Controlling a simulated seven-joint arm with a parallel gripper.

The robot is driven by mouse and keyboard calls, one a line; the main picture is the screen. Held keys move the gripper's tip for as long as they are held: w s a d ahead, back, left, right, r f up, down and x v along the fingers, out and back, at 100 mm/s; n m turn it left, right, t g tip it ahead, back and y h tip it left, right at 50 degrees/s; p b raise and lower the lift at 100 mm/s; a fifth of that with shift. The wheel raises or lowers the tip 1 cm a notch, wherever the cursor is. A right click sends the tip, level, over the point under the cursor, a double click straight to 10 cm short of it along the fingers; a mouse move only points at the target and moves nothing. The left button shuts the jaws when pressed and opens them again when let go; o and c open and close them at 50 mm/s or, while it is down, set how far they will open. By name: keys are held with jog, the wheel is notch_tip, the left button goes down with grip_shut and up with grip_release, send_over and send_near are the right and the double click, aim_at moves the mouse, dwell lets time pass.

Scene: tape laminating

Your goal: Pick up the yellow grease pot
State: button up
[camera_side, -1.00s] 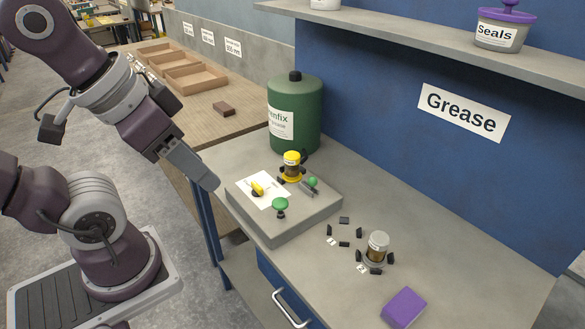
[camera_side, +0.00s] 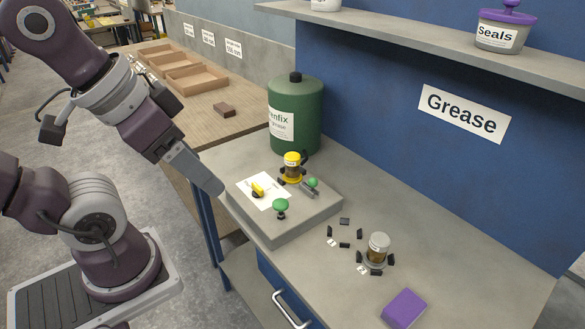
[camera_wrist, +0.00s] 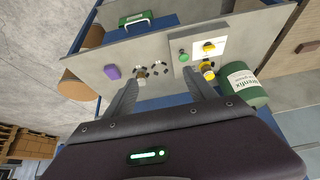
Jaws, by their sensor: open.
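The yellow grease pot (camera_side: 291,168), with a yellow lid and an amber body, stands upright on a raised grey block (camera_side: 272,230) on the bench. It also shows in the wrist view (camera_wrist: 208,70), near the tip of the right finger in the picture but well beyond it. My gripper (camera_side: 219,190) is left of the block in the side view, apart from the pot. In the wrist view my gripper (camera_wrist: 160,77) has its two fingers spread with nothing between them. Small dark pieces sit around the pot's base.
A tall green container (camera_side: 294,115) stands close behind the pot. A green knob (camera_side: 280,204) and a small yellow part (camera_side: 257,188) are on the block. A silver-lidded pot (camera_side: 377,247) among small black pieces and a purple block (camera_side: 404,307) stand right. A shelf (camera_side: 400,32) overhangs behind.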

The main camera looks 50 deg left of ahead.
notch_tip(320, 180, up, 5)
jog(key=n+t+y, duration=0.3)
jog(key=t+y, duration=0.1)
jog(key=t, duration=0.3)
send_over(289, 161)
jog(key=s, duration=0.2)
jog(key=shift+h, duration=0.5)
jog(key=f, duration=2.6)
jog(key=shift+w+d+f, duration=0.1)
jog(key=shift+w+d, duration=0.1)
jog(key=shift+w, duration=0.1)
jog(key=shift+w+f, duration=0.2)
jog(key=shift+f, duration=0.05)
jog(key=shift+t, duration=0.3)
jog(key=x, duration=0.6)
jog(key=shift+w+a+f, duration=0.15)
jog(key=shift+a+f, duration=0.25)
jog(key=shift+a, duration=0.05)
grip_shut()
